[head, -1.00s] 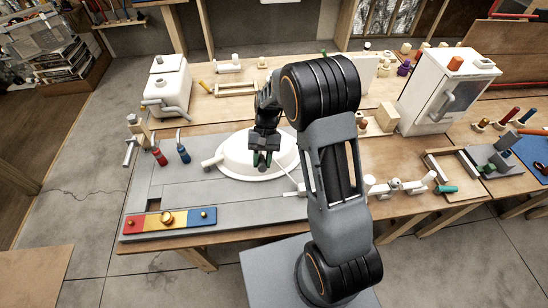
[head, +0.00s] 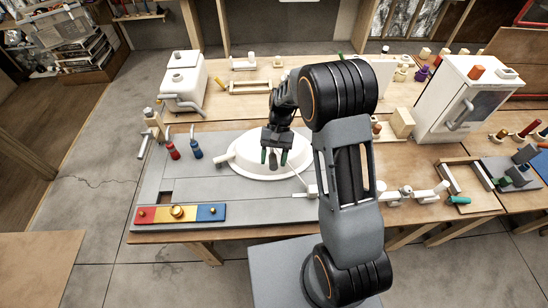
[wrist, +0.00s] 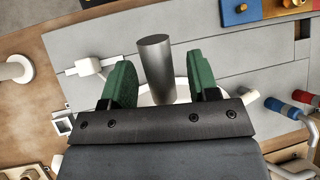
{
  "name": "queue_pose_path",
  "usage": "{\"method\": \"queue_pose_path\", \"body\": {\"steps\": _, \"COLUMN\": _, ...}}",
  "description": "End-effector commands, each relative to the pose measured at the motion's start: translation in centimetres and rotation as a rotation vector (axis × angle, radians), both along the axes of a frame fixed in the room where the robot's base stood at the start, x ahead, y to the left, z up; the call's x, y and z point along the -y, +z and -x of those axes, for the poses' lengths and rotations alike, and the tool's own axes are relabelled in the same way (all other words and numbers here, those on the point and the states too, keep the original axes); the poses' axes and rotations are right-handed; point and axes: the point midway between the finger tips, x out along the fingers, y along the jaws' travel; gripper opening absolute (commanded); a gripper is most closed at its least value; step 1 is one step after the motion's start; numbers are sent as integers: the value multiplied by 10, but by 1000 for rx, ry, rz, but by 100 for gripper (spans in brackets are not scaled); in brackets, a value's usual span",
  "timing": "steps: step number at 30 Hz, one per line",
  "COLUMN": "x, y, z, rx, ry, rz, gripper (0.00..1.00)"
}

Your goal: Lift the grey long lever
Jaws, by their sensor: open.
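A grey cylindrical bar, which looks like the long lever (wrist: 155,68), stands up between my two green fingers in the wrist view. In the head view its grey end (head: 273,161) shows between the fingers, in front of the round white basin (head: 238,146). My gripper (head: 274,157) is open, with one finger on each side of the bar. In the wrist view my gripper (wrist: 161,76) shows gaps on both sides of the bar, so it does not appear to touch. The bar's lower end is hidden behind the gripper body.
A red, yellow and blue panel (head: 157,214) lies at the table's front left. Red-handled (head: 173,151) and blue-handled (head: 196,150) valves stand left of the basin. White pipe fittings (head: 405,195) lie to the right. The grey board (head: 240,207) is mostly clear in front.

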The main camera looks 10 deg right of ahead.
Motion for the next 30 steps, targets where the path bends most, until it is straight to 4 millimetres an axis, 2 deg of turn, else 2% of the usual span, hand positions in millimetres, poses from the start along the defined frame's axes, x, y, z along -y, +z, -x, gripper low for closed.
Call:
{"method": "queue_pose_path", "body": {"steps": 5, "x": 0, "y": 0, "z": -1, "rx": 0, "ry": 0, "rz": 0, "gripper": 55}}
{"method": "queue_pose_path", "body": {"steps": 9, "x": 3, "y": 8, "z": -8, "rx": 3, "ry": 0, "rz": -1, "gripper": 55}}
{"method": "queue_pose_path", "body": {"steps": 24, "x": 28, "y": 83, "z": -63, "rx": 4, "ry": -1, "rz": 1, "gripper": 55}}
{"method": "queue_pose_path", "body": {"steps": 30, "x": 33, "y": 100, "z": -75, "rx": 1, "ry": 0, "rz": 0, "gripper": 55}}
